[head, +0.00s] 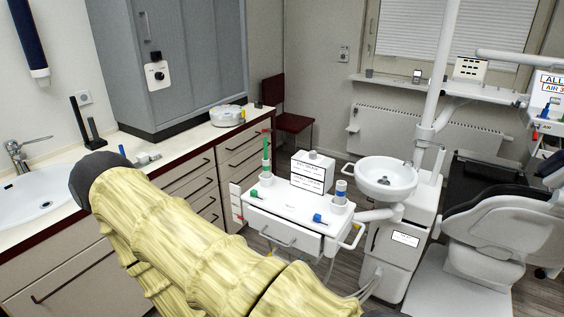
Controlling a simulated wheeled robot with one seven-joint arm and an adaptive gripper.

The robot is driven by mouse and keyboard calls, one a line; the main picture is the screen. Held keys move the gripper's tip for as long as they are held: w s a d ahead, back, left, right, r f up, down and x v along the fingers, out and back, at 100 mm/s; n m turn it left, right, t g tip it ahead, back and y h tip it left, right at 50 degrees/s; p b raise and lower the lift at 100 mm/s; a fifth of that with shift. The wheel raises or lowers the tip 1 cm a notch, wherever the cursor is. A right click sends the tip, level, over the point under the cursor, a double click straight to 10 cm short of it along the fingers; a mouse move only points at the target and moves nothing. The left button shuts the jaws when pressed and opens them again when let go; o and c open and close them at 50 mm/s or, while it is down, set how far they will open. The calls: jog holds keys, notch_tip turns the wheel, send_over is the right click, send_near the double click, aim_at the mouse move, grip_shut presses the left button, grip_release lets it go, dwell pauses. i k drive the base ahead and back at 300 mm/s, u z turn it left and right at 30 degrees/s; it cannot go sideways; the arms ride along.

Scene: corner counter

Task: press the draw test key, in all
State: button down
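I cannot single out the draw test key in the head view. A white box with printed labels (312,172) stands on the white dental cart (290,212); its print is too small to read. At the right edge, a white panel (551,90) shows the letters "ALL" and "AIR 3", with small blue and red parts below. A white plate with a black knob (157,75) is on the grey cabinet. My yellowish arm crosses the lower left, ending in a dark rounded part by the sink. My gripper is not visible.
A counter with a sink (38,195) and drawers runs along the left. Colored handpieces stand on the cart, and its drawer (285,233) protrudes. A spittoon bowl (386,178), dental chair (495,225) and pole (437,75) fill the right. A dark red chair (290,122) is behind.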

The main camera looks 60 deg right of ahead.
aim_at(291, 208)
jog(key=k, duration=0.35)
jog(key=z, duration=0.95)
